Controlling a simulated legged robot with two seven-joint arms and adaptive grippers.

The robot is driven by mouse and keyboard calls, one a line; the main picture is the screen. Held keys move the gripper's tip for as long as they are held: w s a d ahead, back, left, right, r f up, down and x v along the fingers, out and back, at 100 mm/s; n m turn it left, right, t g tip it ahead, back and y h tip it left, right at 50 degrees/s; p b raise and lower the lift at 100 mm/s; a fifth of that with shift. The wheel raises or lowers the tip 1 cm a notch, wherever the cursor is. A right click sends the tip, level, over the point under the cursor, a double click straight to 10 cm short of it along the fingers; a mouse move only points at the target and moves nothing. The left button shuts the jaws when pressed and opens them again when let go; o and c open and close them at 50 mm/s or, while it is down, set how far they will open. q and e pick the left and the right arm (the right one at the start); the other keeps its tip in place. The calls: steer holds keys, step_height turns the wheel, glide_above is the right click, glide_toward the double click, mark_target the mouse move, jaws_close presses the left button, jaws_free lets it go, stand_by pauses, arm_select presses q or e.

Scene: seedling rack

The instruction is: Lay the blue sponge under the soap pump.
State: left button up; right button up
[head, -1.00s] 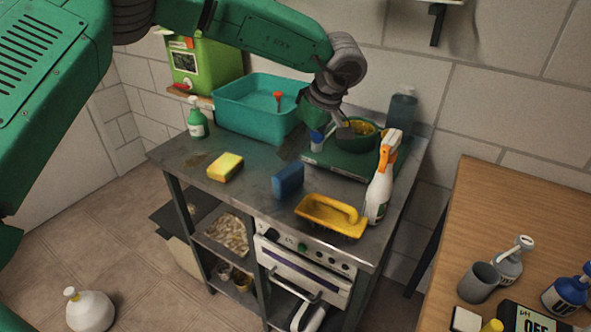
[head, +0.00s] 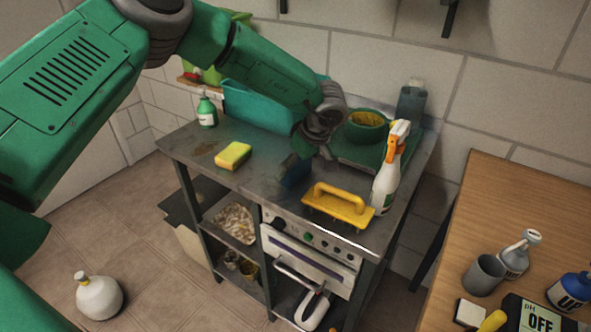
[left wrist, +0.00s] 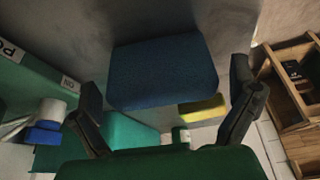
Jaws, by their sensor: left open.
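The blue sponge (head: 293,170) stands on the dark metal worktop near its front, partly hidden by my left gripper (head: 303,158). In the left wrist view the sponge (left wrist: 162,72) shows between the two spread fingers of the left gripper (left wrist: 165,88), which is open. I cannot tell whether a finger touches it. A grey-blue translucent bottle (head: 411,101) stands at the back right. I cannot tell which of them is the soap pump. My right gripper is not in view.
A yellow-green sponge (head: 233,155) lies left of the blue one. A yellow float with a handle (head: 338,203) and a spray bottle (head: 386,180) stand close on its right. A teal tub (head: 256,108) and a green bowl (head: 366,124) are behind.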

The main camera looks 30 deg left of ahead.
arm_select(q)
steer(key=shift+w+f, duration=0.1)
steer(key=shift+f, duration=0.4)
steer(key=c, duration=0.5)
steer(key=shift+a, duration=0.25)
steer(key=shift+c, duration=0.2)
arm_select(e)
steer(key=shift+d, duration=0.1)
